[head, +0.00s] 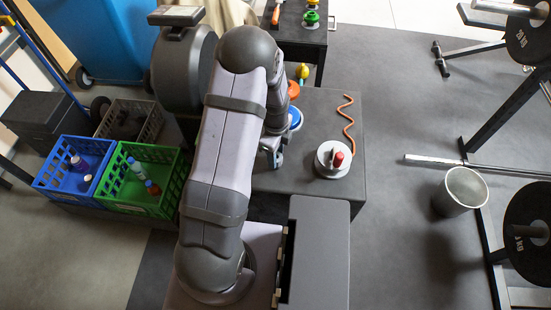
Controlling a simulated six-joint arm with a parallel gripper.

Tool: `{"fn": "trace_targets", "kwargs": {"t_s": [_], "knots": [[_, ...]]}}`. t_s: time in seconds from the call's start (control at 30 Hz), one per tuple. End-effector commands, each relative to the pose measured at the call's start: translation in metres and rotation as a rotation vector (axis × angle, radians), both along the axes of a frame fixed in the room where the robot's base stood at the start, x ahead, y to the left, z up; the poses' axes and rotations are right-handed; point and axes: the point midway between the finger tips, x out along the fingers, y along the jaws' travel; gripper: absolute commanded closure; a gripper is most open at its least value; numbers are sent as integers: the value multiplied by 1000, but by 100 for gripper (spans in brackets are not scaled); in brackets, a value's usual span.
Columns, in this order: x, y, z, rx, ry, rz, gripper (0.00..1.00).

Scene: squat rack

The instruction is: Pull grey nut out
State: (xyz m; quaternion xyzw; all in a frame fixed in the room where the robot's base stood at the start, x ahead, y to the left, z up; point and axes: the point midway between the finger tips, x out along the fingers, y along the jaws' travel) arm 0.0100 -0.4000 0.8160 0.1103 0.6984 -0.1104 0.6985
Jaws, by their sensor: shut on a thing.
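My gripper (273,154) shows only in part, low over the left side of the dark table, right of my arm. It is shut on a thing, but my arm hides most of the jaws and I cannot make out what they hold. I cannot pick out a grey nut for certain. A pale grey round piece (323,168) with an upright red-topped peg (338,159) stands on the table to the right, apart from my gripper. A blue round piece (296,120) and an orange one (293,90) lie just beyond my gripper, partly hidden by my arm.
A wavy orange rod (347,122) lies on the dark table (325,108). Blue (53,184) and green (128,206) crates with bottles stand at left. A metal bucket (461,190) and a barbell rack (510,95) are at right.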

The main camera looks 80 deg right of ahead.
Motion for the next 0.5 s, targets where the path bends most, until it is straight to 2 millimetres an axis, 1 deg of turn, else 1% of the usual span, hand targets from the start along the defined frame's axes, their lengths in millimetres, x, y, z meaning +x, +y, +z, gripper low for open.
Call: {"fn": "trace_targets", "kwargs": {"t_s": [0.5], "knots": [[0, 0, 7, 0, 0, 0, 100]]}}
